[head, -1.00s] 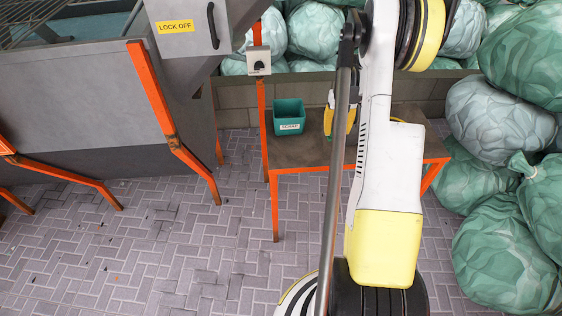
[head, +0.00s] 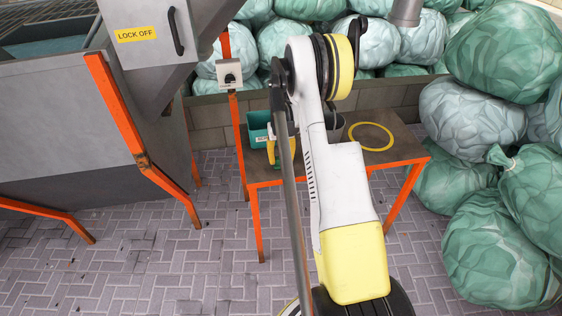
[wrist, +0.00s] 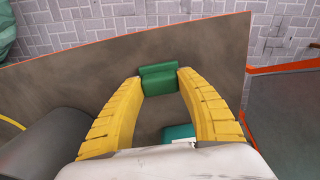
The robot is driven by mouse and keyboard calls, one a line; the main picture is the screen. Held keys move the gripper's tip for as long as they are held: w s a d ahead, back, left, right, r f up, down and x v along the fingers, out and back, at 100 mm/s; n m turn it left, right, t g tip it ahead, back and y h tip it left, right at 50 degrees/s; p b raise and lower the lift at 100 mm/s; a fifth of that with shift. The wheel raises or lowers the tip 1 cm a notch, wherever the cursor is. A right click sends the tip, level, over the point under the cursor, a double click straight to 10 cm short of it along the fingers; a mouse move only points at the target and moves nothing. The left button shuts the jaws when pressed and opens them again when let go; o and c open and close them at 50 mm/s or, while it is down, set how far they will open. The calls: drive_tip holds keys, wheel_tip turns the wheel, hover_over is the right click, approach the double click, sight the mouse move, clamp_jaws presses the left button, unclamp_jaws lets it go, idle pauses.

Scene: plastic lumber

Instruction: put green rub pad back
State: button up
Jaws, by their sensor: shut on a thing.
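The green rub pad (wrist: 159,84) is a small green block with a darker green strip along its far side. It shows in the wrist view between the tips of my yellow fingers. My gripper (wrist: 160,77) is shut on it, above the dark table top.
The orange-legged table (head: 395,146) carries a yellow ring (head: 371,151) on its right and a dark round container (head: 334,134) behind my arm. A switch box (head: 230,72) on an orange post stands left of the bin. Green sacks (head: 505,235) crowd the right.

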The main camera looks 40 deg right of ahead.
drive_tip(key=shift+r, duration=0.1)
drive_tip(key=o, duration=0.6)
drive_tip(key=shift+f, duration=0.2)
drive_tip(key=o, duration=0.4)
